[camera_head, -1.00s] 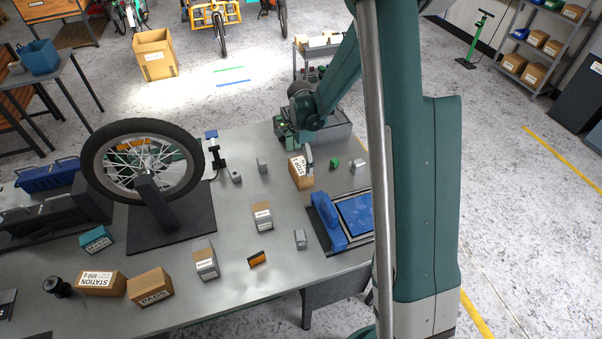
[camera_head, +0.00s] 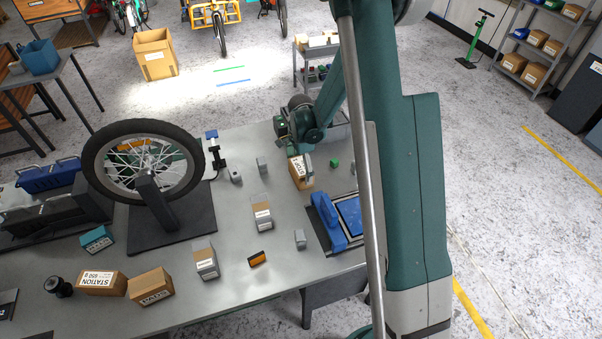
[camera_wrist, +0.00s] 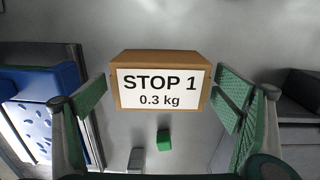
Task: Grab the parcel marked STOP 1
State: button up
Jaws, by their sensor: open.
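The parcel marked STOP 1 is a small brown box with a white label. In the wrist view the parcel (camera_wrist: 160,82) sits between the two green-padded fingers of my gripper (camera_wrist: 160,100), with a gap on each side. The label reads "STOP 1, 0.3 kg" and faces the camera. In the head view the parcel (camera_head: 300,174) stands on the grey workbench, and my gripper (camera_head: 301,160) is at it, partly hiding it. My gripper is open.
A blue device (camera_head: 328,220) on a dark mat stands close to the parcel. A small green block (camera_head: 335,163) lies right of it. A wheel on a stand (camera_head: 141,163) is at the left. Several other boxes stand toward the bench's front edge.

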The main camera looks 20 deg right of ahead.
dwell(0.3)
jog(key=c, duration=1.1)
jog(key=shift+r, duration=0.15)
jog(key=shift+r, duration=4.9)
